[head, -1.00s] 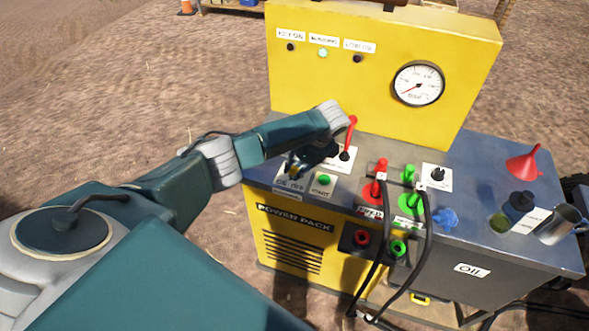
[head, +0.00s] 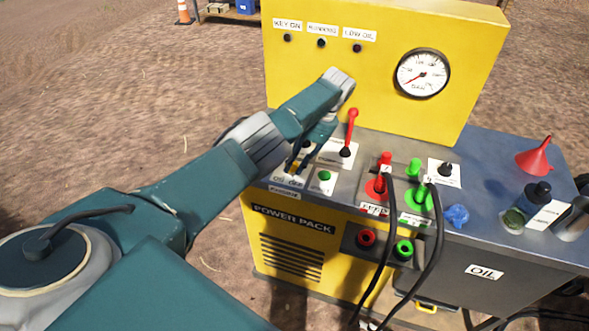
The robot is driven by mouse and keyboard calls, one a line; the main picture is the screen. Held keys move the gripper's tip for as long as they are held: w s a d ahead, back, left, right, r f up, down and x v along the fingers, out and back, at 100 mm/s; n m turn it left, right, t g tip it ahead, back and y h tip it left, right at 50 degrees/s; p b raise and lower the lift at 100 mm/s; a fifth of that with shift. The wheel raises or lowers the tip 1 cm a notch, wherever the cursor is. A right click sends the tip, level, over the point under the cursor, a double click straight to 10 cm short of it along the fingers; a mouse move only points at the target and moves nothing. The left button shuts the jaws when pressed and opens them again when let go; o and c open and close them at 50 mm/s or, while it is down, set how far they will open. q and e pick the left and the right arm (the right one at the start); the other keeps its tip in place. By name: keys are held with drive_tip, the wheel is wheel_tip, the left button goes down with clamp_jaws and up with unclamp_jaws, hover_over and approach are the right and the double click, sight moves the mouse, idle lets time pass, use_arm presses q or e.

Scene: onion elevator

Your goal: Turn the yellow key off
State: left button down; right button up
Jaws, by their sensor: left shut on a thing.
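The yellow key is at the left front corner of the power pack's top, by the white ON/OFF label (head: 287,180). My left gripper (head: 295,167) reaches down over it from the left and is shut on it. The fingers and wrist hide most of the key, so its exact angle is hard to see. On the yellow panel (head: 380,70), the KEY ON lamp (head: 287,38), RUNNING lamp (head: 321,43) and LOW OIL lamp (head: 357,48) are all dark. My right gripper is not in view.
Close to the right of my left gripper are a green START button (head: 324,175) and a red-handled lever (head: 350,132). Red couplings (head: 376,187), green couplings (head: 418,198) and black hoses stand further right.

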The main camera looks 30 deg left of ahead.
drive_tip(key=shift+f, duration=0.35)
use_arm(q)
drive_tip(key=c, duration=1.5)
unclamp_jaws()
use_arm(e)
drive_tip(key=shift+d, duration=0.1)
use_arm(q)
drive_tip(key=shift+r, duration=0.15)
drive_tip(key=v, duration=0.7)
drive_tip(key=shift+w+r, duration=0.1)
drive_tip(key=shift+r, duration=0.05)
